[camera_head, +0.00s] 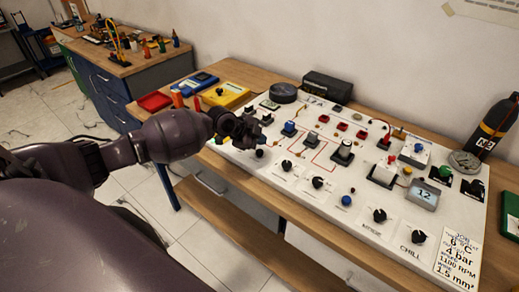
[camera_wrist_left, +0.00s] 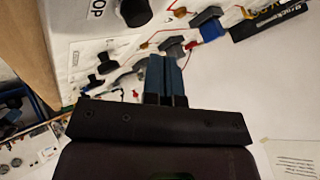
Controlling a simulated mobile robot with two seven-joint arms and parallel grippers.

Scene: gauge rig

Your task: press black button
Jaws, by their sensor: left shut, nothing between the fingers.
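The white control panel (camera_head: 320,205) lies on the wooden bench and carries several black round controls. Black knob-like ones sit along its front, such as one near the middle (camera_head: 317,182) and one near the right (camera_head: 419,237). I cannot tell for sure which is the black button. In the left wrist view a large black round control (camera_wrist_left: 135,12) sits beside lettering ending in "OP". My left gripper (camera_head: 248,130) is over the panel's left end, shut and empty. Its closed fingers (camera_wrist_left: 166,78) point toward the panel's controls. It hides part of the panel's left end. My right gripper is out of view.
Yellow (camera_head: 225,94) and blue (camera_head: 196,82) boxes lie behind my left arm. A red tray (camera_head: 155,101) sits further left. A dark cylinder (camera_head: 496,123) stands at the back right. A gauge (camera_head: 464,160) and small display (camera_head: 423,194) are at the panel's right.

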